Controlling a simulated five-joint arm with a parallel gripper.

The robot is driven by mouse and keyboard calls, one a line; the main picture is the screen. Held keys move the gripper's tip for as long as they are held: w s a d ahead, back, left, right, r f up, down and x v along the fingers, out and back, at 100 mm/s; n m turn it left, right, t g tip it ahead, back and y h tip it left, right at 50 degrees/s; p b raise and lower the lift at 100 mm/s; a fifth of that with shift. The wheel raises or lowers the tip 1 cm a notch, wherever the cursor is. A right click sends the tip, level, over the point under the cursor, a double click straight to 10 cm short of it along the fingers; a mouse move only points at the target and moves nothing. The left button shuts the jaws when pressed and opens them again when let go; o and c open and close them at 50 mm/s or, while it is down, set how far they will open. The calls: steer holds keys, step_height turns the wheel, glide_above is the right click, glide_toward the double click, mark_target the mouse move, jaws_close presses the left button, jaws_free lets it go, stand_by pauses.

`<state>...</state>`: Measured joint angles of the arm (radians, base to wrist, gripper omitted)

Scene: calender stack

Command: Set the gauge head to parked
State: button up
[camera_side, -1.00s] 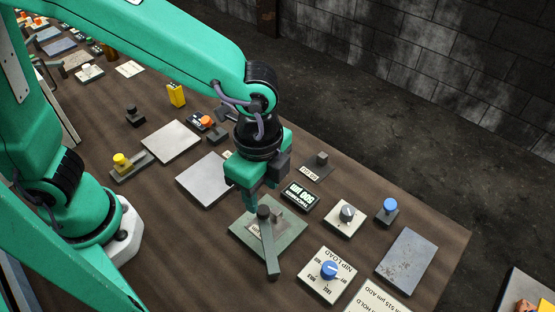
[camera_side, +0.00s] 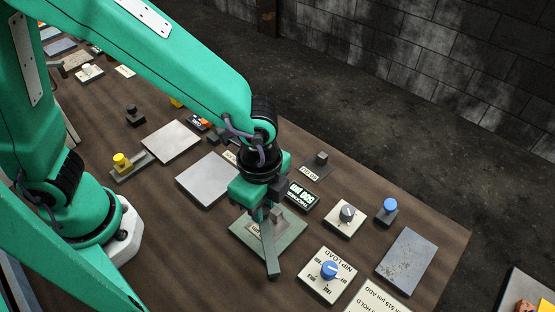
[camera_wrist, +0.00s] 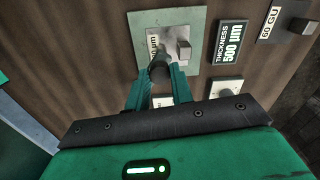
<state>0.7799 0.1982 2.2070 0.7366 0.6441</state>
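The grey swing arm (camera_side: 270,262), which I take to be the gauge head, lies across a green plate (camera_side: 290,243), its free end past the plate's near edge. A dark round knob (camera_wrist: 158,70) tops its plate end. A grey block (camera_wrist: 183,49) stands on the plate beside a label ending in "µm". My gripper (camera_side: 261,212) is down at the knob. In the wrist view my fingers (camera_wrist: 161,80) lie on both sides of the knob, with a gap between them; I cannot tell whether both touch it. My gripper hides much of the arm in the wrist view.
A thickness display (camera_side: 300,196) reading 500 µm stands right of the plate. A NIP LOAD panel with a blue dial (camera_side: 329,270), a grey dial (camera_side: 347,213) and a blue knob (camera_side: 390,205) lie farther right. A pale flat plate (camera_side: 204,179) lies behind left.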

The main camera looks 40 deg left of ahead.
jaws_close()
steer(key=shift+s, duration=0.1)
steer(key=s+n, duration=1.1)
steer(key=n, duration=0.5)
steer(key=shift+s+d, duration=0.4)
steer(key=shift+d, duration=0.05)
stand_by(0.4)
steer(key=o, duration=0.8)
jaws_free()
